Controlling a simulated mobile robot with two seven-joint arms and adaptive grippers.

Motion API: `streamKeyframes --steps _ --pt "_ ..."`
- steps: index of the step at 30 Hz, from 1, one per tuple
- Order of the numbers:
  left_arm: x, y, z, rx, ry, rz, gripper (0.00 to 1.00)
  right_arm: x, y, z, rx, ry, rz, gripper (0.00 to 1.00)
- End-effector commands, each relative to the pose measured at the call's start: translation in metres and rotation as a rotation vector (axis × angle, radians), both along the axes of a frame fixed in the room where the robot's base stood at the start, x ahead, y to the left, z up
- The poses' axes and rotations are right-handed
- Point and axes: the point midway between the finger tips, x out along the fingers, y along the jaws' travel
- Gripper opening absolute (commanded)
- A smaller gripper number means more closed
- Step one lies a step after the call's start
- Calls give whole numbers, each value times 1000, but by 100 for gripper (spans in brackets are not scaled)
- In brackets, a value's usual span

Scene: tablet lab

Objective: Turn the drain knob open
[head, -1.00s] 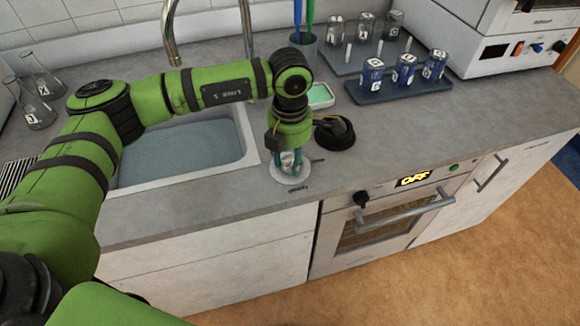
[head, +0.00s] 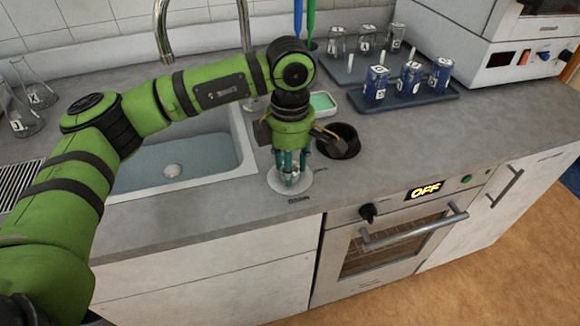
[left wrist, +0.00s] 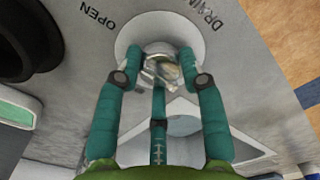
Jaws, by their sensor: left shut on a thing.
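The drain knob (left wrist: 163,68) is a small metallic knob on a round white plate (left wrist: 140,32) on the worktop, in front of the sink's right corner. In the left wrist view the plate has the word OPEN beside it on the left and DRAIN on the right. My left gripper (head: 290,180) points down over the plate with its teal fingers closed around the knob; it also shows in the left wrist view (left wrist: 162,75). The fingers partly hide the knob, and its exact angle is hard to tell. My right gripper is not in view.
A black round holder (head: 345,136) and a dish with a green sponge (head: 321,102) stand close to my left gripper. A tray of blue cups (head: 450,94) is further right. The oven (head: 395,245) is below the worktop. Glass flasks (head: 24,120) stand at the left.

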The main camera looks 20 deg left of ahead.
Motion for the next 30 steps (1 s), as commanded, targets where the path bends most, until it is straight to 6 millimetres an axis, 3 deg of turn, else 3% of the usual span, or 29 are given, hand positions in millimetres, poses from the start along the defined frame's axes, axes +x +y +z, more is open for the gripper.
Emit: streamKeyframes --steps 12,13,14,15,25,30 --pt "-1 0 -2 2 5 -11 7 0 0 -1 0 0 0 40" --pt "-1 0 -2 2 5 -11 48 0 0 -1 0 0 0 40" --pt "-1 0 -2 2 5 -11 60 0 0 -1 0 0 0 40" --pt "-1 0 -1 1 4 -11 64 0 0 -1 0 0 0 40" --pt "0 0 1 0 1 -8 64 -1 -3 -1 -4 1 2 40" --pt "1 0 18 -1 -2 -7 64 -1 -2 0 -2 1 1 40"
